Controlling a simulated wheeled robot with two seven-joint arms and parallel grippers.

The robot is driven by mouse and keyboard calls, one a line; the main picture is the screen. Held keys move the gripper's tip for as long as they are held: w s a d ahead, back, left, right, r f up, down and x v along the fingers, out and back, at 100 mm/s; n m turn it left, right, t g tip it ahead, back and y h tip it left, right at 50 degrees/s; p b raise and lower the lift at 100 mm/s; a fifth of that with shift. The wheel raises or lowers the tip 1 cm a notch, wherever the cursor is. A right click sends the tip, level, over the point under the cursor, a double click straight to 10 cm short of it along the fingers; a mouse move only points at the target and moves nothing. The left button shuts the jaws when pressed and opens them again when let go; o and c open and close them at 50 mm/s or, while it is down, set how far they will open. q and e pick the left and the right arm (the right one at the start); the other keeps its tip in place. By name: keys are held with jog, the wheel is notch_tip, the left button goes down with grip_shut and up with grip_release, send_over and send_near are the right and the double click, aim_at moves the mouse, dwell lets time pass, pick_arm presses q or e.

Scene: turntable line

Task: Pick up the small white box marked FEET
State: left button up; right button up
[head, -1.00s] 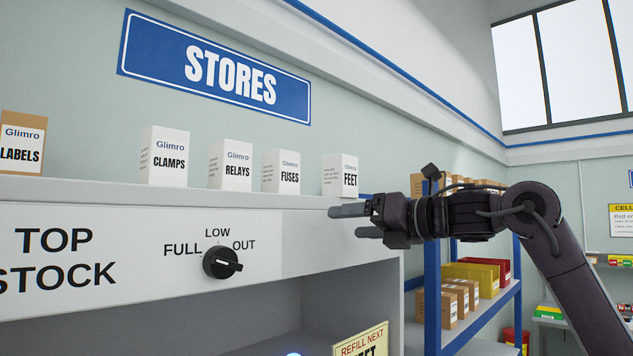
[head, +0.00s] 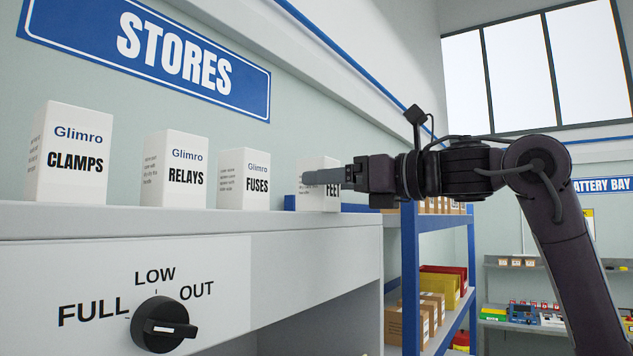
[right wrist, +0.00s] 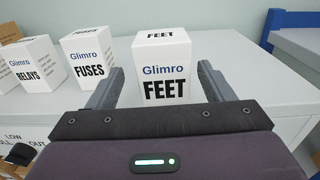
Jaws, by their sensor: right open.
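The small white box marked FEET (head: 318,164) stands upright on the top shelf, at the right end of a row of boxes. In the head view my right gripper (head: 325,180) covers part of its front. In the right wrist view the FEET box (right wrist: 162,68) is straight ahead, with its front and top showing. My right gripper (right wrist: 162,88) is open, with one finger to each side of the box's lower front. It does not grip the box. I cannot tell how far the fingertips reach along its sides. My left gripper is in neither view.
White boxes marked FUSES (head: 243,180), RELAYS (head: 174,175) and CLAMPS (head: 68,155) stand left of it on the grey shelf top (head: 120,222). A black knob (head: 163,325) is on the panel below. A blue-framed rack (head: 411,280) stands to the right.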

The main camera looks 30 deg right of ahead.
jog(key=p+x, duration=0.2)
jog(key=x, duration=0.3)
jog(key=shift+w+d+r, duration=0.1)
jog(key=shift+d+r, duration=0.1)
jog(key=shift+w+a+f, duration=0.1)
jog(key=shift+w+f, duration=0.05)
jog(key=shift+w, duration=0.15)
jog(key=shift+s, duration=0.25)
jog(key=shift+c, duration=1.8)
jog(key=c, duration=0.8)
jog(key=shift+r, duration=0.25)
